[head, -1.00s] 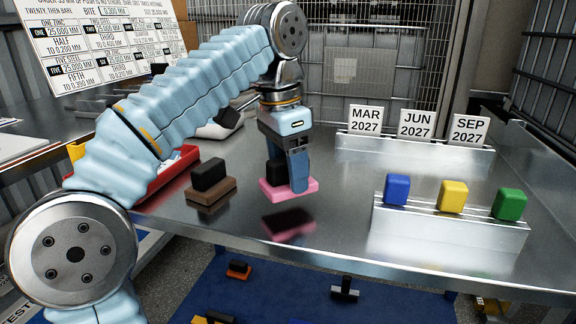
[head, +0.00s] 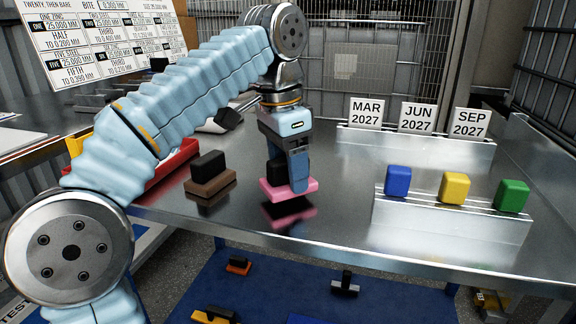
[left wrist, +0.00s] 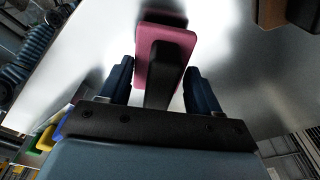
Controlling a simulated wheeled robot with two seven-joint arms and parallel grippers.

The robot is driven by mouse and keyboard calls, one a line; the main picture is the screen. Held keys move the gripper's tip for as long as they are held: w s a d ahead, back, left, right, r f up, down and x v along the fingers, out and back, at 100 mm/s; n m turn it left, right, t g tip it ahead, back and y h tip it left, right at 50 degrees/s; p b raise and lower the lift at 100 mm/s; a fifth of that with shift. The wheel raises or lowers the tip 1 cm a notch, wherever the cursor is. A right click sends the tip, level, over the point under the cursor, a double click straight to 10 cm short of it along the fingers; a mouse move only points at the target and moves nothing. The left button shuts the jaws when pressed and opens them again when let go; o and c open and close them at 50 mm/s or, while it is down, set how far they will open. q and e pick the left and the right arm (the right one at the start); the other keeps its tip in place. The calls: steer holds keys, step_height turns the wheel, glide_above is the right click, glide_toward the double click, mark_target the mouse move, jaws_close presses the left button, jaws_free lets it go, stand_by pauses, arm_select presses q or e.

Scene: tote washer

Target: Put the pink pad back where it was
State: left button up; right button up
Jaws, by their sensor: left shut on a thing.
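The pink pad (head: 273,194) has a black handle (head: 274,171) on top. My left gripper (head: 288,180) points down, shut on that handle, and holds the pad level just above the shiny metal table (head: 340,205). A thin gap shows between the pad and its reflection; I cannot tell how small it is. In the left wrist view the pink pad (left wrist: 145,62) lies ahead of the fingers, with the black handle (left wrist: 163,75) between them. My right gripper is not in view.
A brown pad (head: 211,189) with a black handle stands left of the pink one, by a red tray (head: 172,165). Blue, yellow and green blocks (head: 455,188) stand on a right-hand ledge, date cards (head: 417,118) behind. Several handled pads lie below on a blue mat (head: 265,287).

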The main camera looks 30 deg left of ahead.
arm_select(q)
steer(key=shift+f+b, duration=0.3)
steer(key=shift+f, duration=0.35)
steer(key=shift+f, duration=0.1)
steer(key=o, duration=1.7)
